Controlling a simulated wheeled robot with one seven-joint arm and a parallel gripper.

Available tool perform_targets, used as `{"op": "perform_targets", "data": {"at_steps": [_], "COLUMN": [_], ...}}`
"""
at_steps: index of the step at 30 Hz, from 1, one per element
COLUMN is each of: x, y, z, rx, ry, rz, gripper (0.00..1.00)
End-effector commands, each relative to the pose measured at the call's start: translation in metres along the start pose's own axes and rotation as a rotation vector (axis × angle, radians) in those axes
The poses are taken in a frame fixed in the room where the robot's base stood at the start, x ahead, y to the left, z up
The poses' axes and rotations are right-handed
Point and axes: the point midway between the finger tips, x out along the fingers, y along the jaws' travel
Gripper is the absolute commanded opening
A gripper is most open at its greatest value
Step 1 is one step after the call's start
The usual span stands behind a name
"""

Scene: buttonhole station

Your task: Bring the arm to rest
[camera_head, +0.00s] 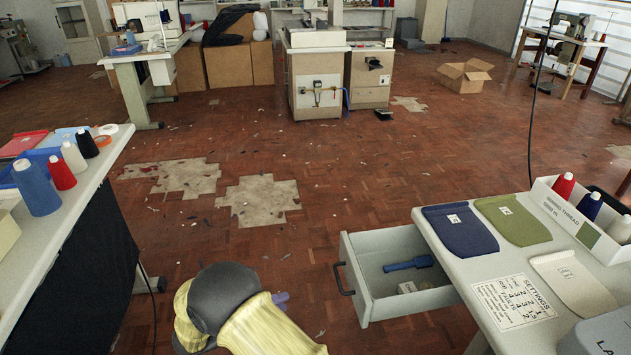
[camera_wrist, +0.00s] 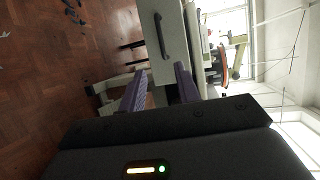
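My arm, yellow and dark grey, shows at the bottom of the head view, over the floor and left of the right-hand table (camera_head: 440,240). My gripper (camera_head: 281,297) is mostly hidden behind the arm there; only a bit of purple finger shows. In the wrist view my gripper (camera_wrist: 159,84) has its two purple fingers apart, with nothing held between them. Beyond the fingers is the pale front of the open drawer (camera_wrist: 172,14) with its dark handle (camera_wrist: 163,36). The gripper is apart from the handle.
The drawer (camera_head: 384,308) stands open under the right table, with a blue-handled object (camera_head: 408,264) and a small box (camera_head: 407,287) inside. Thread cones stand on the left table (camera_head: 75,213). A cardboard box (camera_head: 464,76) is farther back. The middle floor is clear apart from scraps.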

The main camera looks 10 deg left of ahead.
Motion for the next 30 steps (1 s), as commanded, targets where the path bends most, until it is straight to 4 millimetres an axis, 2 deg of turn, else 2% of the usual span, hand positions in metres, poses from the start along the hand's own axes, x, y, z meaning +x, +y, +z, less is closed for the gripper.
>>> {"op": "perform_targets", "data": {"at_steps": [5, 8, 13, 18, 23, 26, 30], "x": [0.016, 0.041, 0.092, 0.131, 0.155, 0.165, 0.172], "y": [-0.012, -0.029, -0.072, -0.113, -0.144, -0.158, -0.171], "z": [0.014, 0.034, 0.07, 0.079, 0.059, 0.033, -0.022], "rx": [-0.022, -0.071, -0.236, -0.46, -0.715, -0.893, -1.16], "ry": [-0.042, -0.123, -0.342, -0.574, -0.782, -0.903, -1.061], "rz": [0.035, 0.088, 0.185, 0.239, 0.258, 0.264, 0.273], "gripper": [0.32, 0.32, 0.32, 0.32, 0.32, 0.32, 0.32]}}
